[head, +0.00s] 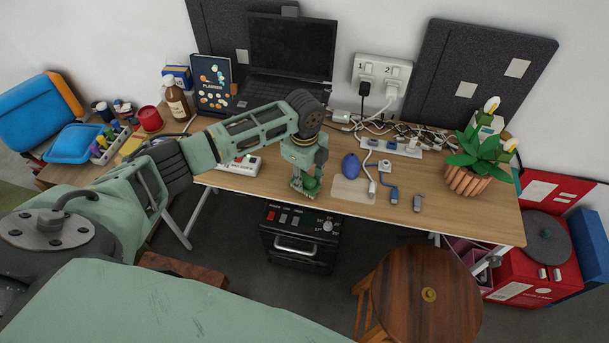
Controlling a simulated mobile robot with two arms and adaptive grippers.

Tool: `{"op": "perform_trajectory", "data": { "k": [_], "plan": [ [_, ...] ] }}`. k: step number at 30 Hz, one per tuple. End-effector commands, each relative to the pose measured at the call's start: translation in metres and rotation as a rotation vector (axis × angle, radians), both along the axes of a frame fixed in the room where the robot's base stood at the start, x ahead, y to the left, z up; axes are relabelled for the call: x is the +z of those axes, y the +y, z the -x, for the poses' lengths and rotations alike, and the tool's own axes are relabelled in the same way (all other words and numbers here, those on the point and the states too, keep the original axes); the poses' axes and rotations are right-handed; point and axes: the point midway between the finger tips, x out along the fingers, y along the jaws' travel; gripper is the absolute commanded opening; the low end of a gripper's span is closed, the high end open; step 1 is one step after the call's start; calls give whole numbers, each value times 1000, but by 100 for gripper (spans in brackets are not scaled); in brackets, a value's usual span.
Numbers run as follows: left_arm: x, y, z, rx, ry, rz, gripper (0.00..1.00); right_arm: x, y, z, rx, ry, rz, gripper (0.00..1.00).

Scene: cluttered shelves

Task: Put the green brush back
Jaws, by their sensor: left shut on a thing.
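My left arm reaches in from the left over the wooden desk (285,178). My left gripper (307,188) points down at the desk's front edge, left of a blue oval thing (350,166). It is shut on a small green thing (311,184), which looks like the green brush. The fingers hide much of it, and I cannot tell whether it touches the desk. My right gripper does not show.
A laptop (290,47), a power strip (392,148) with tangled cables, and a potted plant (467,182) stand on the desk. A bare patch lies right of centre.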

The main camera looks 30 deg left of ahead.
Motion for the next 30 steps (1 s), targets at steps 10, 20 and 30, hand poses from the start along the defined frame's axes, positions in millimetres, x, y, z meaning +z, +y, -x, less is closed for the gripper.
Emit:
{"op": "perform_trajectory", "data": {
  "k": [10, 20, 30],
  "plan": [
    [-4, 0, 0, 1, 1, 0, 2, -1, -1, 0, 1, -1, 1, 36],
    [-3, 0, 0, 1, 0, -1, 50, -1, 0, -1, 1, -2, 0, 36],
    [9, 0, -1, 0, -2, 0, 50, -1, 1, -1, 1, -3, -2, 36]
  ]
}}
